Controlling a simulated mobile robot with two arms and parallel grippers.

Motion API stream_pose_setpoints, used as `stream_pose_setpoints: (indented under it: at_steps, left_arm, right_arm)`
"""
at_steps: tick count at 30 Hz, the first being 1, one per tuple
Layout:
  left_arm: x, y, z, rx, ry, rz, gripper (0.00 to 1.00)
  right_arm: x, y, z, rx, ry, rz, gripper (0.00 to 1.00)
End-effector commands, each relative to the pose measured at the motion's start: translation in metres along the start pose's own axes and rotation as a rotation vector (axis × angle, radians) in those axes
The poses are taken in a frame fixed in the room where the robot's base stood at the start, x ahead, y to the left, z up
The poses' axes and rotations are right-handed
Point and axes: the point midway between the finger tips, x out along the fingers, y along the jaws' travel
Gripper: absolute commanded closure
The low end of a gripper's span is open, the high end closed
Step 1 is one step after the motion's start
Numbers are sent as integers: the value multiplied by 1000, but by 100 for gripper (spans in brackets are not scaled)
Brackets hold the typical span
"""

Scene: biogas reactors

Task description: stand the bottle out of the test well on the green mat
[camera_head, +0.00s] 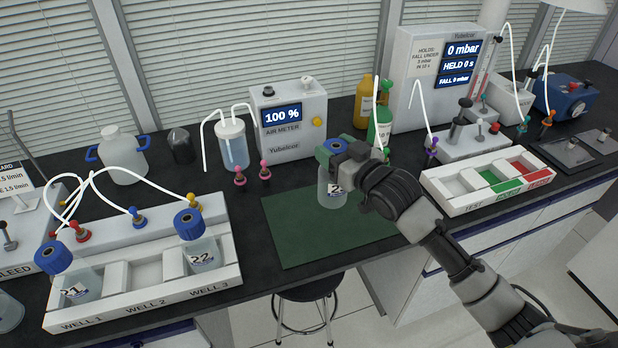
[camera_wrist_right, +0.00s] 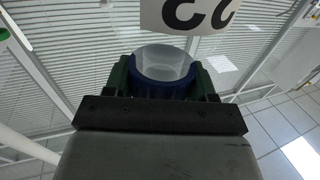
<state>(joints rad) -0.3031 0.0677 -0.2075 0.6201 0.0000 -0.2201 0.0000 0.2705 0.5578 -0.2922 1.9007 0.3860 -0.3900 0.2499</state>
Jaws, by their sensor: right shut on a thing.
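My right gripper (camera_head: 335,150) is shut on the blue cap of a clear bottle (camera_head: 332,190) with a white label; a "2" is readable and the rest is partly covered. The bottle hangs upright over the upper middle of the green mat (camera_head: 310,243). I cannot tell whether its base touches the mat. In the right wrist view the blue cap (camera_wrist_right: 165,85) sits between the two fingers. The white rack with the test well (camera_head: 460,207) is to the right of the mat; its test slot looks empty. My left gripper is not in view.
The mat's front half is clear.

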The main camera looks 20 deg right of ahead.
Motion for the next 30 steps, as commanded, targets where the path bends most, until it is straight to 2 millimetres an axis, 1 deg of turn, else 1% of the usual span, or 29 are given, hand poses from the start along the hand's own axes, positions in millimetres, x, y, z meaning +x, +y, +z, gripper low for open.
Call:
stream_pose_setpoints:
  at_steps: [1,3,6,9,12,19,22,30]
  left_arm:
    - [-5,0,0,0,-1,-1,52]
    - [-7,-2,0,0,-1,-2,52]
    - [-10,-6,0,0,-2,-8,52]
    - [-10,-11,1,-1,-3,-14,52]
    - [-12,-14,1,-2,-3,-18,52]
    - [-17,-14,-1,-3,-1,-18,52]
    - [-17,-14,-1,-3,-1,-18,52]
    - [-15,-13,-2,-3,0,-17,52]
  right_arm:
    - [7,-12,4,7,1,-3,89]
    - [15,-23,13,7,2,-2,89]
    - [24,-36,23,3,2,-1,89]
    - [28,-43,28,1,2,-1,89]
    - [30,-45,35,-1,1,-1,89]
    - [30,-44,66,-1,-1,0,89]
    - [30,-45,71,-2,3,-1,89]
    - [30,-44,72,-2,3,-1,89]
